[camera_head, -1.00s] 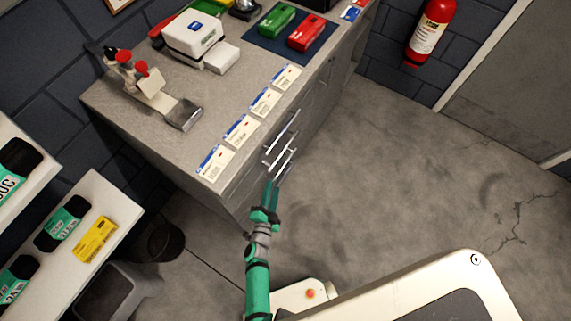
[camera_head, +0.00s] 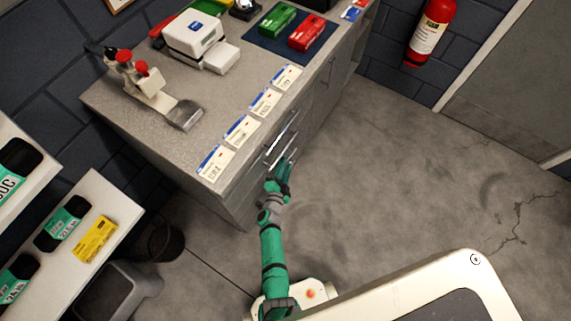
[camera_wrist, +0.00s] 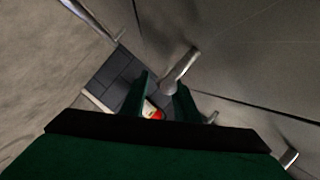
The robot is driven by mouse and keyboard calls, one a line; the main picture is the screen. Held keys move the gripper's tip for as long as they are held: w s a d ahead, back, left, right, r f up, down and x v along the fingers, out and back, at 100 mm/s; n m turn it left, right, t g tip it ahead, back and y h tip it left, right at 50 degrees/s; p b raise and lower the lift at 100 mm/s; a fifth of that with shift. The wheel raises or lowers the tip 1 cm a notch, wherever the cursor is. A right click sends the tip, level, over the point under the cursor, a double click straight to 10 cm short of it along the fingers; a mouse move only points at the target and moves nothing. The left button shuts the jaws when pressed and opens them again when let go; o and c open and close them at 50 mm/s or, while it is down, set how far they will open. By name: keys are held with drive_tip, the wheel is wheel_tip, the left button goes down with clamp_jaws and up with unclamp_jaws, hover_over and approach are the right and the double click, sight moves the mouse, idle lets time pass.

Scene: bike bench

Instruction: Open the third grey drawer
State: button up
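The grey drawer cabinet (camera_head: 235,200) shows its front obliquely in the head view, with bar handles (camera_head: 281,147) stacked on the drawer faces. My gripper (camera_head: 284,172) is at the lower handles, close to the front, and partly covers them. In the wrist view its two green fingers (camera_wrist: 164,98) are apart, with a metal handle (camera_wrist: 181,68) just past the gap between their tips. I cannot tell whether a finger touches it. Which drawer this handle belongs to is unclear. No drawer visibly stands out from the front.
Other handles (camera_wrist: 92,18) show in the wrist view. The worktop carries several cards (camera_head: 241,130), a clamp stand (camera_head: 150,88) and a white box (camera_head: 197,35). A white shelf (camera_head: 120,205) stands at left. The floor (camera_head: 400,170) right of the cabinet is clear.

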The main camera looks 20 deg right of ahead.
drive_tip(key=shift+w+d+f, duration=0.15)
drive_tip(key=shift+w+d, duration=0.25)
drive_tip(key=shift+w, duration=0.2)
clamp_jaws()
